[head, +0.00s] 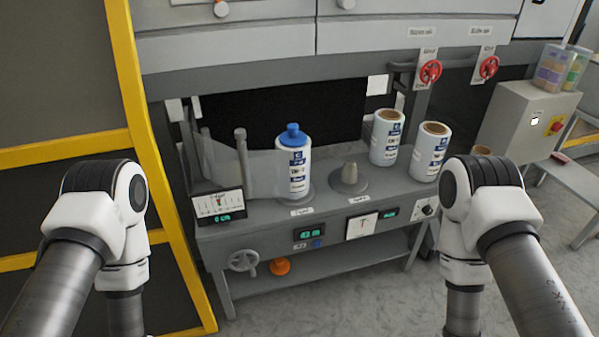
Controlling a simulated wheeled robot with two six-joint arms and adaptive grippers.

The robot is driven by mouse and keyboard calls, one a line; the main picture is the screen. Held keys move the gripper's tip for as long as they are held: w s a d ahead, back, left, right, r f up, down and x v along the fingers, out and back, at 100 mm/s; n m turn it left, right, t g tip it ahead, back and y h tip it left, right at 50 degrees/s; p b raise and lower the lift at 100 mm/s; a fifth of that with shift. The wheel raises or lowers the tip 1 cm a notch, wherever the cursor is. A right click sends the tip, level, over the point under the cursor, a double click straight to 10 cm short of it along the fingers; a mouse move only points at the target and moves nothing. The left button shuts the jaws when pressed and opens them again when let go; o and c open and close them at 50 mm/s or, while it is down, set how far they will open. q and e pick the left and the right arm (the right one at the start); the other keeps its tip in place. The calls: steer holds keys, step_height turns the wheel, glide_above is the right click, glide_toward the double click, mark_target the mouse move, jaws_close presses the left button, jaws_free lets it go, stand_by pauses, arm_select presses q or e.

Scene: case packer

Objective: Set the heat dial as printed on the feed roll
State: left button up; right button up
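A white roll with a blue cap (297,170) stands upright on the left seat of the machine's shelf. It bears dark blue print too small to read. A small dark round knob on a white plate (427,210) is at the right end of the shelf's front; it may be the heat dial. Left of it is a green-lit display (390,214) and a white panel with a dark mark (361,225). Both my arms show at the lower left and lower right, but neither gripper is in view.
Two more white rolls (386,137) (430,152) stand farther right. A yellow frame (130,60) borders the left.

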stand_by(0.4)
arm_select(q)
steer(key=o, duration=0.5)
